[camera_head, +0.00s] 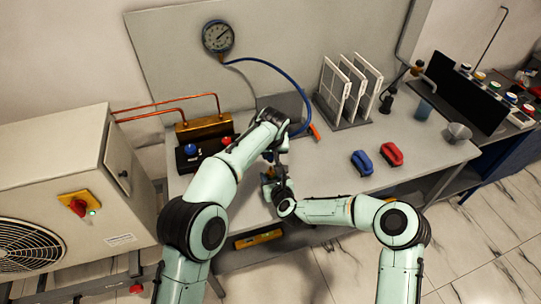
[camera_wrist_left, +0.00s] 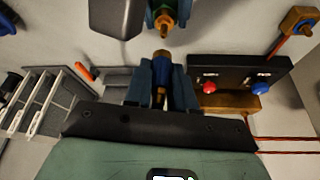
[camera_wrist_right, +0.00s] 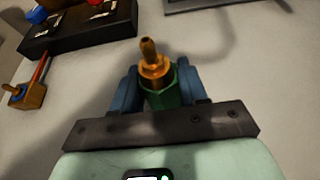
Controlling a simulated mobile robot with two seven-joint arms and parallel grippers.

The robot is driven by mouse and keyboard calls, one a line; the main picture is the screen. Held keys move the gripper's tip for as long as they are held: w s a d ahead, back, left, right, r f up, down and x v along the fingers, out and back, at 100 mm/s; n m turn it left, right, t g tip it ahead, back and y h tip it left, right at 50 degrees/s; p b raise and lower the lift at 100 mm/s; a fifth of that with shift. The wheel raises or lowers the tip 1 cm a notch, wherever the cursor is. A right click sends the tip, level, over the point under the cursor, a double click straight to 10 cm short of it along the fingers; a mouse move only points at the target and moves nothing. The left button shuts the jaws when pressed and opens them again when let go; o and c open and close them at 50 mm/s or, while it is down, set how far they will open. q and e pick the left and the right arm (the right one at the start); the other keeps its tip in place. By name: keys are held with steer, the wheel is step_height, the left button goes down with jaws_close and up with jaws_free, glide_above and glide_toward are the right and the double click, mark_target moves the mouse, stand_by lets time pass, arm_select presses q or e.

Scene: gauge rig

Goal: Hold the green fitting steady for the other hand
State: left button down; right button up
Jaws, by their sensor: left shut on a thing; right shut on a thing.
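The green fitting (camera_wrist_right: 162,95) is between the fingers of my right gripper (camera_wrist_right: 158,85), which is shut on it. Its brass tip (camera_wrist_right: 149,50) points away from the palm. My left gripper (camera_wrist_left: 160,85) is shut on a blue hose end (camera_wrist_left: 162,90) with a brass tip (camera_wrist_left: 162,58). In the left wrist view, the green fitting's brass nipple (camera_wrist_left: 165,22) shows just ahead of that tip, with a gap between them. In the head view, my arms largely hide both grippers. The blue hose (camera_head: 297,88) runs from the gauge (camera_head: 218,37) down behind my left arm.
A dark block with red and blue knobs (camera_head: 188,164) stands left of the grippers, by a brass manifold (camera_head: 205,127) with copper pipes. A rack of white panels (camera_head: 345,88) stands behind. Blue (camera_head: 361,162) and red (camera_head: 391,154) clamp-like pieces lie right on the bench.

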arm_select(q)
steer(key=shift+r, duration=0.15)
arm_select(e)
steer(key=o, duration=1.4)
steer(key=shift+c, duration=0.2)
steer(key=v, duration=1.2)
steer(key=shift+r, duration=0.15)
arm_select(q)
steer(key=shift+w+r+p, duration=0.2)
steer(key=shift+r+p, duration=0.1)
steer(key=shift+r, duration=0.2)
steer(key=shift+w+r+p, duration=0.2)
steer(key=shift+r+p, duration=0.05)
steer(key=shift+r, duration=0.25)
steer(key=shift+w+r+p, duration=0.3)
steer(key=shift+r+p, duration=0.05)
steer(key=shift+r, duration=0.35)
arm_select(e)
step_height(320, 180, up, 7)
